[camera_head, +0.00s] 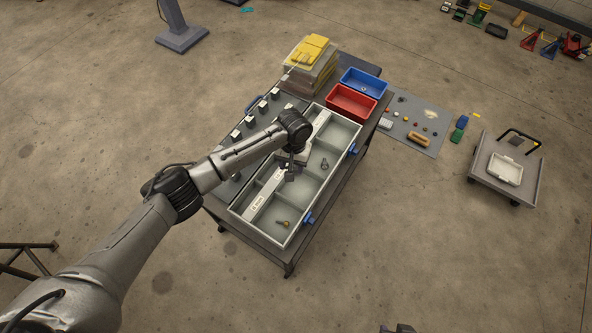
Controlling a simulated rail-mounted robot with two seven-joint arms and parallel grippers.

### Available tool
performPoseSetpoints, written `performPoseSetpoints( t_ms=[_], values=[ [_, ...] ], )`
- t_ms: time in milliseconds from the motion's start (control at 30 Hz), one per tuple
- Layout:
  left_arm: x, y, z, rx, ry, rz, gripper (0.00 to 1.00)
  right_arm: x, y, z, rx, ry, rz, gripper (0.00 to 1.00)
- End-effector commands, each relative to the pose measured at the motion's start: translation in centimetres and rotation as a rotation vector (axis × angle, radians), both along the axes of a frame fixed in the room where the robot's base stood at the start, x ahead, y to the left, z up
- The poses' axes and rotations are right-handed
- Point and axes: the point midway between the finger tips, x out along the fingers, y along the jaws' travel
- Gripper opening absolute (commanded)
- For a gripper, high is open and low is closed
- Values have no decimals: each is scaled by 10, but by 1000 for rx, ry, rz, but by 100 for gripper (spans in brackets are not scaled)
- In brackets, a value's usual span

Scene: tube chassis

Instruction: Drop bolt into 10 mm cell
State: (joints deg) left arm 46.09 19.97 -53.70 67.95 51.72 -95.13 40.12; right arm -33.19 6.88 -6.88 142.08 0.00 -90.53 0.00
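A grey sorting tray (240,213) with several cells lies on a dark cart. A white strip (262,200) with small labels runs along inside it; the labels are too small to read, so I cannot tell which cell is 10 mm. A brass-coloured bolt (283,223) lies in the near cell. A grey bolt (324,163) lies in a cell further back on the right. My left gripper (290,176) points down over the middle of the tray, partly hidden by its wrist; I cannot see whether it holds anything. A small dark piece, probably my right gripper (398,328), shows at the bottom edge.
Blue clamps (308,218) sit on the tray's right side. A red bin (351,102), a blue bin (364,83) and a stack with yellow gloves (310,48) stand behind it. A grey mat (425,143) holds small parts.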

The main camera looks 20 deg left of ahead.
Motion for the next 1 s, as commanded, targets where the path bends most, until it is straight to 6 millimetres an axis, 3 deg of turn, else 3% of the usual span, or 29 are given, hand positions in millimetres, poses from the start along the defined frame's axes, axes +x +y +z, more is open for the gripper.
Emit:
performPoseSetpoints(
  t_ms=[367, 1000],
  values=[
    [1, -1, -9, 0, -1, -87, 26, 0, 0, -11, 1, -1, -1, 43],
    [1, -1, -59, -1, -2, -85, 26, 0, 0, -72, 1, 0, -1, 43]
  ],
)
